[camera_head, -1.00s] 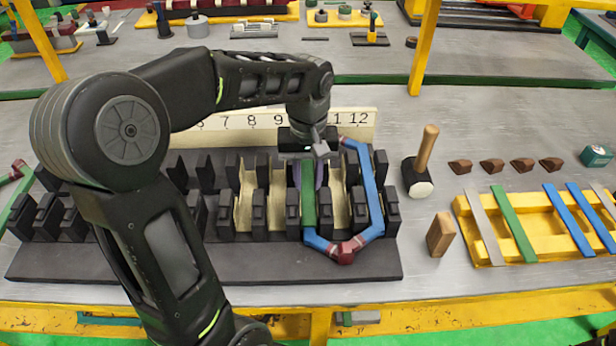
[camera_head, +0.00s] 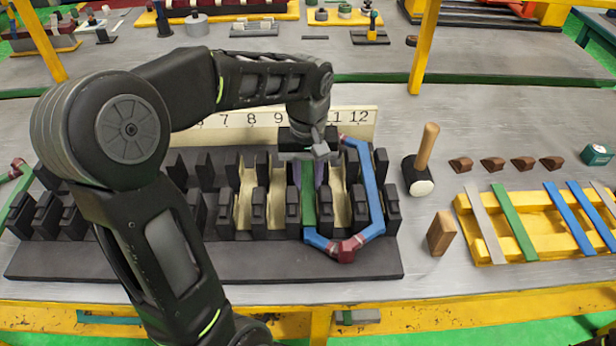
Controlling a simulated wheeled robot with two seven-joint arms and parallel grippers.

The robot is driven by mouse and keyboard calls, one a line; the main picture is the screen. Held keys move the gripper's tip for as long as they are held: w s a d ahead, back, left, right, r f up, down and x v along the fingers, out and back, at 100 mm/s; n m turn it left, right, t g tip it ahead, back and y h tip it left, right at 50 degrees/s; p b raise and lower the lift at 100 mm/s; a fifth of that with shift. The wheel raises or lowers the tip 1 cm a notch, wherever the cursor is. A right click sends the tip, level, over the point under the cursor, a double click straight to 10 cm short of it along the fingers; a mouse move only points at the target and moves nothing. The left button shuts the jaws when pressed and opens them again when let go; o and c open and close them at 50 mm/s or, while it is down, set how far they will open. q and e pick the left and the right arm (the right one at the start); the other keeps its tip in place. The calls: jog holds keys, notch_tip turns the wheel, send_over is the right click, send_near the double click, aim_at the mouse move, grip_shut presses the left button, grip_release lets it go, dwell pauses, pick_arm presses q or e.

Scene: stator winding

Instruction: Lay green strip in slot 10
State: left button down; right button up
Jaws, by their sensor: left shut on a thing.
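The green strip (camera_head: 309,200) lies lengthwise in a slot of the black stator block (camera_head: 200,264), in line with the hidden 10 between 9 and 12. Its far end runs under my left gripper (camera_head: 318,152), which is shut on it at the far end of the slot. The fingertips are small and partly hidden by the gripper body. A blue coil with a dark red joint (camera_head: 347,250) loops around the slots just right of the strip. A purple piece (camera_head: 321,174) shows beside the strip.
Cream liners (camera_head: 246,200) sit in nearby slots. The number board (camera_head: 366,132) stands behind the block. A mallet (camera_head: 424,150), a wooden block (camera_head: 441,233) and a yellow rack (camera_head: 480,222) with coloured strips stand to the right. Bare grey table lies between.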

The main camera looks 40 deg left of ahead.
aim_at(308, 187)
pick_arm(q)
jog(key=shift+f, duration=0.2)
dwell(0.3)
jog(key=c, duration=1.1)
grip_release()
jog(key=shift+o, duration=0.2)
jog(key=shift+r, duration=0.2)
jog(key=shift+r+p, duration=0.55)
jog(key=shift+r, duration=0.05)
notch_tip(308, 187, up, 8)
jog(key=p, duration=0.6)
jog(key=shift+f, duration=0.2)
